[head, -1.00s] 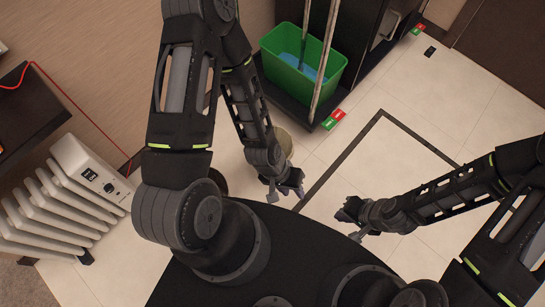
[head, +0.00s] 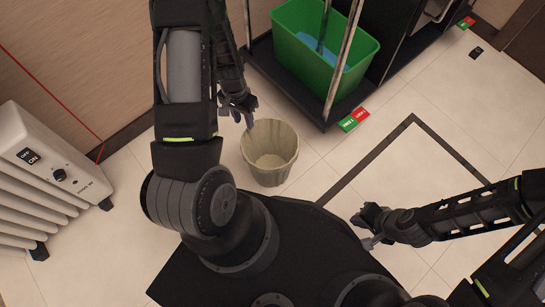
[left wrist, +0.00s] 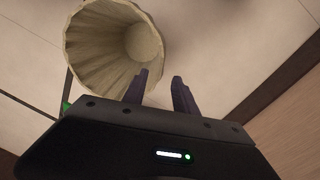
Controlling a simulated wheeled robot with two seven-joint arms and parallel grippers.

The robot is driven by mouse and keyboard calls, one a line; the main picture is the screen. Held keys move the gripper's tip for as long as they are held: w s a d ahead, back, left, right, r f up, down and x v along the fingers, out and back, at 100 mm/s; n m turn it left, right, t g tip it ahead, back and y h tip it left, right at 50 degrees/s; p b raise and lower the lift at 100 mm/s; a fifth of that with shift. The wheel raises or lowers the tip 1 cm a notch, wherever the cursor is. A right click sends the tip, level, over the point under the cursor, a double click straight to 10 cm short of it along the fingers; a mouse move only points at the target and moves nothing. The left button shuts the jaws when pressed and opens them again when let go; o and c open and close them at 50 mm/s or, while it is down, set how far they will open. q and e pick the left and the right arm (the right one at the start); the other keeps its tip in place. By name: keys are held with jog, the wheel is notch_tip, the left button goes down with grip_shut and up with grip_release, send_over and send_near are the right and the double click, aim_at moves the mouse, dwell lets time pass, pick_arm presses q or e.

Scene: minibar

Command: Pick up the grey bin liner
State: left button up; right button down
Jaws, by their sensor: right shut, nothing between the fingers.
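A greyish-beige pleated tub, which looks like the bin with its liner (head: 270,174), stands open and upright on the floor in the head view. I cannot tell liner from bin wall. In the left wrist view its ribbed mouth (left wrist: 95,50) shows at upper left, just beyond the fingers, and it looks empty. My left gripper (head: 243,119) is at the far left side of its rim, and its two fingers stand apart with nothing between them in the left wrist view (left wrist: 160,88). Whether it touches the rim is unclear. My right gripper (head: 363,231) is shut and empty, low at right.
A black cart (head: 287,82) with a green bucket (head: 325,60) and upright poles stands behind the bin. A white radiator (head: 48,165) stands at left, with a red cord along the wall.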

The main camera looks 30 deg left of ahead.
aim_at(246, 130)
pick_arm(q)
jog(key=shift+d+f+b, duration=0.1)
jog(key=shift+f+b, duration=0.4)
jog(key=shift+f, duration=0.75)
jog(key=shift+f, duration=0.15)
jog(key=f+b, duration=0.2)
jog(key=f, duration=0.3)
jog(key=shift+d, duration=0.2)
jog(key=shift+c, duration=0.3)
grip_shut()
dwell(0.6)
